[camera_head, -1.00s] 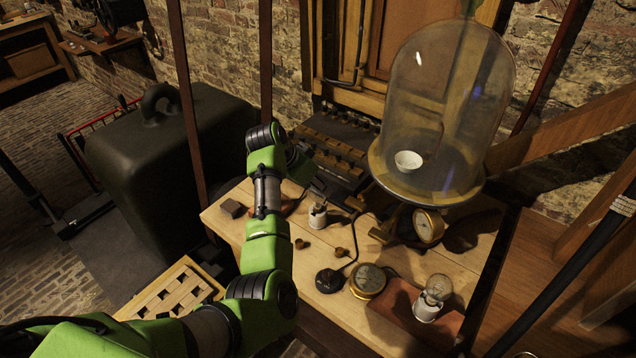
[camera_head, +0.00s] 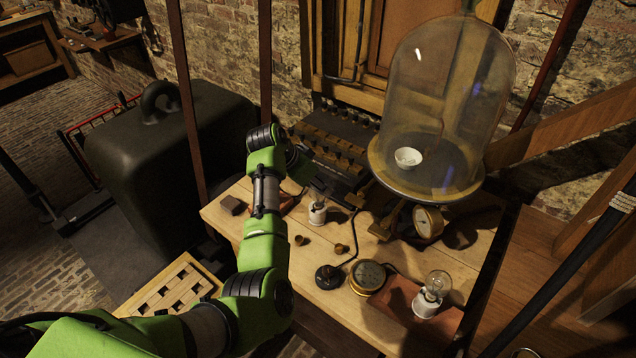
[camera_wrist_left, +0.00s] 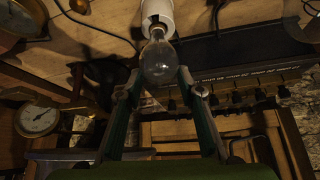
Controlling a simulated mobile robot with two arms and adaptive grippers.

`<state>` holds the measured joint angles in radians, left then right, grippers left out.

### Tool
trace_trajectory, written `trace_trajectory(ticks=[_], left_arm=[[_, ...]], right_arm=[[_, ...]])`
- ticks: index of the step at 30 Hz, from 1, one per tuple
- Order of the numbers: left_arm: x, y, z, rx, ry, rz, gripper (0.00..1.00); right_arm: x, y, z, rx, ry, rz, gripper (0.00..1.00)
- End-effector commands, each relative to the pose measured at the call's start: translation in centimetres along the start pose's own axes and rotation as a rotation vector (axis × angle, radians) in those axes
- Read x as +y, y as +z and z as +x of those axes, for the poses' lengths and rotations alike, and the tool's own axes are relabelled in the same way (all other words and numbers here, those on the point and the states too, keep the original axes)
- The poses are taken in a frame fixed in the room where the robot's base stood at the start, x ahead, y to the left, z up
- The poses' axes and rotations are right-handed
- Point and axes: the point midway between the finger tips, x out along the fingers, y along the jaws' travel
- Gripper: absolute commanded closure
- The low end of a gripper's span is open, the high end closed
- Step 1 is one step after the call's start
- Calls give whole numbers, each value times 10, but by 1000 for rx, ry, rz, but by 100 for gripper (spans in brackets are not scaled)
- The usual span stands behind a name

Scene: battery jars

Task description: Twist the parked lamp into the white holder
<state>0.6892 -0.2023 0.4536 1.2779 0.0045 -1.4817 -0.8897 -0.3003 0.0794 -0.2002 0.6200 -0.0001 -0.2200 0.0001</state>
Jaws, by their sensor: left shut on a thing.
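My left gripper (camera_wrist_left: 159,76) is shut on the glass bulb of a clear lamp (camera_wrist_left: 159,62), one finger on each side. The lamp's neck meets the mouth of the white holder (camera_wrist_left: 157,14) in the left wrist view. I cannot tell how deep its base sits. In the head view the white holder (camera_head: 317,214) stands on the wooden table, just below my left gripper, whose fingers are dark and hard to make out. A second lamp (camera_head: 437,283) stands in another white holder (camera_head: 426,305) at the right. My right gripper is not in view.
A glass bell jar (camera_head: 440,110) stands behind, with a brass gauge (camera_head: 428,222) below it. A round meter (camera_head: 367,277), a black knob-like base (camera_head: 328,277) and small brass pieces (camera_head: 341,248) lie on the table front. A dark terminal rack (camera_head: 335,150) stands at the back.

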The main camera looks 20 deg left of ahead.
Motion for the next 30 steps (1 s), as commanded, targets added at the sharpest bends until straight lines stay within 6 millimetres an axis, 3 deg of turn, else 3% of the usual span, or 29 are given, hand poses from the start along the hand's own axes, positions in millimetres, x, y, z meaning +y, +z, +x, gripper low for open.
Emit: trace_trajectory(ticks=[3,12,28,29,30], left_arm=[[-4,1,-2,-3,53,87,87],[-2,2,2,-1,230,360,87],[-1,0,0,1,296,460,87],[-1,0,0,1,296,460,63],[-1,0,0,1,296,460,53]], right_arm=[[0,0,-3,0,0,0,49],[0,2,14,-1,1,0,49],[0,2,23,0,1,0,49],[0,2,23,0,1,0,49],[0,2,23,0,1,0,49]])
